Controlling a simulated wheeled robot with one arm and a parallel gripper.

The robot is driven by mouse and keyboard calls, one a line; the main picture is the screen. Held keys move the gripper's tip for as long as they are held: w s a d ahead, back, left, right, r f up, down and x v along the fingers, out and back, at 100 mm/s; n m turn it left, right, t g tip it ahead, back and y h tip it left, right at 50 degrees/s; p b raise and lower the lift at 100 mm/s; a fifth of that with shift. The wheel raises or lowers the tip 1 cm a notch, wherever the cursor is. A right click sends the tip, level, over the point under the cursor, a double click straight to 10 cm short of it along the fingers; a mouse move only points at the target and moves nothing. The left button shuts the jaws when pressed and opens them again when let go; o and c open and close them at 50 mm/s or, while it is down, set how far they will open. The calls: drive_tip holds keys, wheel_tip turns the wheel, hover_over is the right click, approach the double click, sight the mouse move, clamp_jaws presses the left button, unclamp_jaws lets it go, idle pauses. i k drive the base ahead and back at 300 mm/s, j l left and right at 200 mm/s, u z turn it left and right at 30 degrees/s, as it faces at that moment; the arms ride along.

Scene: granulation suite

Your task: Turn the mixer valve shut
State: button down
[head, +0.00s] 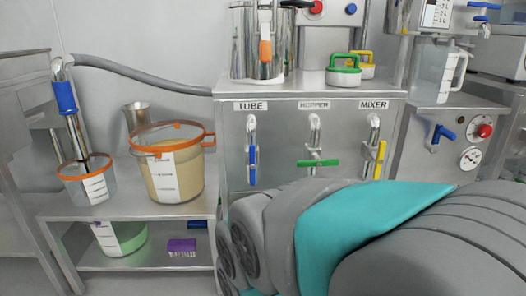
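The mixer valve is a bent steel pipe with a yellow lever handle (380,160), under the label MIXER (373,105) on the steel cabinet front (285,130). Its yellow handle stands nearly upright, along the pipe. The lower end of the handle comes close to my arm's outline in the picture. My arm, grey and teal, fills the lower right. My gripper is not in view, so I cannot see where it is relative to the valve.
Left of it are the hopper valve with a level green handle (318,163) and the tube valve with an upright blue handle (252,165). A blue-handled valve (440,136) and gauge (471,159) are at right. Orange-rimmed containers (174,170) stand on the left shelf.

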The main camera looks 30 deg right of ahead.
sight(378, 157)
drive_tip(key=z, duration=1.55)
